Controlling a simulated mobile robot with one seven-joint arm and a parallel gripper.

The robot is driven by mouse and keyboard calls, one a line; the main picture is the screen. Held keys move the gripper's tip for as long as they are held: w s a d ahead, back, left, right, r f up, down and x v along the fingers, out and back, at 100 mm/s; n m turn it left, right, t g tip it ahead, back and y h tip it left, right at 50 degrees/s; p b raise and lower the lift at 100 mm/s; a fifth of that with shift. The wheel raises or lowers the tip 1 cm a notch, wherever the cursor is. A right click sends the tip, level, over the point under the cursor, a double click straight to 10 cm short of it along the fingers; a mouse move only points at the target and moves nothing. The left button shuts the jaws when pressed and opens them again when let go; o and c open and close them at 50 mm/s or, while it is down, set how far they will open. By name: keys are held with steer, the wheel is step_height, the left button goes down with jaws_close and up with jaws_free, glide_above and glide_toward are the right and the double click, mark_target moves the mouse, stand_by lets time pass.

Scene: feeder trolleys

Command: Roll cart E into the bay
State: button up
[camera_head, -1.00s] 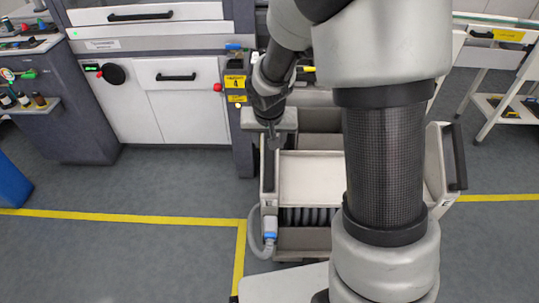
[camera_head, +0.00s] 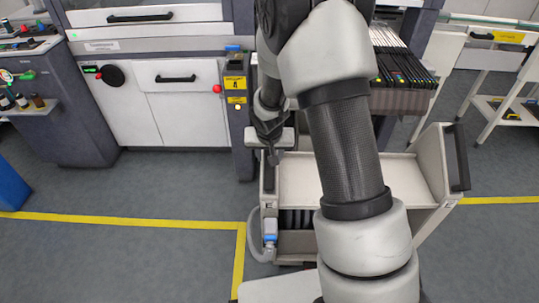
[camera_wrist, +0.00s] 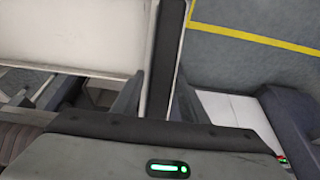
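Cart E (camera_head: 433,172) is a pale trolley with an empty top tray, a dark handle bar (camera_head: 268,177) at its left end and another (camera_head: 457,157) at its right end. It stands on the floor in front of the bay, beside the post with yellow label 4 (camera_head: 235,83). My gripper (camera_head: 272,155) is at the left handle. In the wrist view its fingers (camera_wrist: 160,92) lie on both sides of the handle bar (camera_wrist: 165,45) and seem closed on it. My arm hides the cart's middle and much of the bay opening.
A grey hose with a blue connector (camera_head: 270,239) hangs at the cart's left front. A row of dark feeders (camera_head: 405,65) sits above, at the machine. Another trolley (camera_head: 497,65) stands at the right. Yellow floor lines (camera_head: 120,219) cross open floor at left.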

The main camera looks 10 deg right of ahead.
jaws_close()
steer(key=shift+w, duration=0.1)
steer(key=shift+w+d+r, duration=0.15)
steer(key=shift+w, duration=0.7)
jaws_free()
steer(key=shift+o, duration=1.1)
steer(key=shift+s, duration=0.1)
steer(key=p+v, duration=0.2)
steer(key=v, duration=1.5)
steer(key=shift+p, duration=0.3)
steer(key=shift+r, duration=0.15)
